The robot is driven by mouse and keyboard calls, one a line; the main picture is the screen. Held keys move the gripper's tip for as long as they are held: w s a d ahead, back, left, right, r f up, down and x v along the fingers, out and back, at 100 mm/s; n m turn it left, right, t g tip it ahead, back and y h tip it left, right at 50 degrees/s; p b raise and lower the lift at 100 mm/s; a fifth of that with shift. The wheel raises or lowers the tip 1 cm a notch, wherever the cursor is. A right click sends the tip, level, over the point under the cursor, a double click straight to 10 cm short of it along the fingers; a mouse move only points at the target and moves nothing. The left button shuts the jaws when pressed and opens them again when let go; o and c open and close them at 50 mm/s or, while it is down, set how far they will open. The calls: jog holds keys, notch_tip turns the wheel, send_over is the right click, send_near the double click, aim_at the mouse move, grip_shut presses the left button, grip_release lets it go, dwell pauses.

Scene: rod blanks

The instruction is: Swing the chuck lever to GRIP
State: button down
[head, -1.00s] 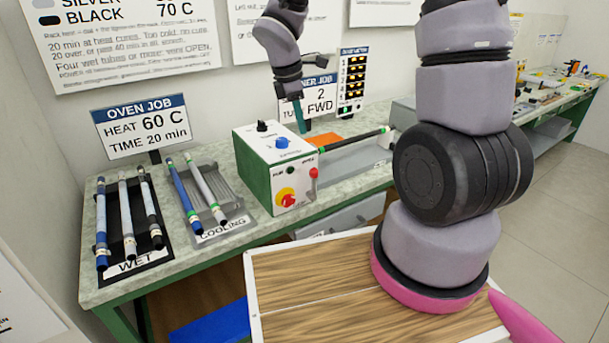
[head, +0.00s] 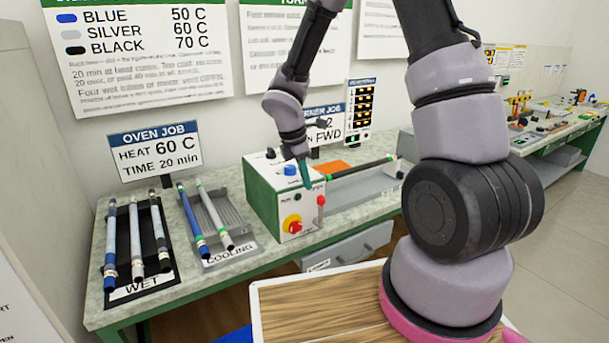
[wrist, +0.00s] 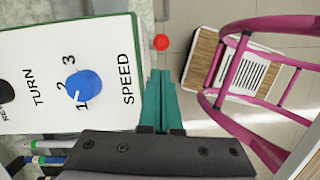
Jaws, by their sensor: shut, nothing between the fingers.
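The chuck lever, with a red ball knob (head: 320,200), stands at the right of the lathe box's front face. Its red knob also shows in the wrist view (wrist: 160,42), just beyond my fingertips. The lathe box (head: 268,205) is green and white, with a blue SPEED knob (wrist: 83,85) on top. My gripper (head: 307,186) has teal fingers, shut and empty, pointing down close to the front top edge of the box, slightly left of and above the red knob. I cannot tell whether they touch it. The lever's markings are too small to read.
A red stop button on yellow (head: 292,224) sits on the front face, left of the lever. A black rod (head: 360,167) extends right from the box over a grey bed. WET (head: 140,288) and COOLING (head: 225,255) racks with rods lie left.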

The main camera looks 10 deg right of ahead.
aim_at(315, 193)
jog(key=x, duration=0.5)
jog(key=shift+d+f, duration=0.1)
jog(key=shift+f, duration=0.3)
jog(key=shift+w+d+r+y, duration=0.1)
jog(key=shift+d+y, duration=0.15)
jog(key=shift+y, duration=0.05)
jog(key=shift+w+d+y, duration=0.1)
jog(key=shift+d+y, duration=0.3)
jog(key=shift+d, duration=0.05)
jog(key=shift+w+d+r+g+y, duration=0.1)
jog(key=shift+w+d+g+y, duration=0.15)
jog(key=shift+d+y, duration=0.25)
jog(key=shift+w+d+r+g+y, duration=0.1)
jog(key=shift+d+g+y, duration=0.15)
jog(key=shift+d+y, duration=0.25)
jog(key=w+d+f+g+y, duration=0.3)
jog(key=d+f+y, duration=0.4)
jog(key=d+y, duration=0.2)
jog(key=shift+d, duration=0.5)
jog(key=shift+d+f, duration=0.1)
jog(key=shift+f, duration=0.15)
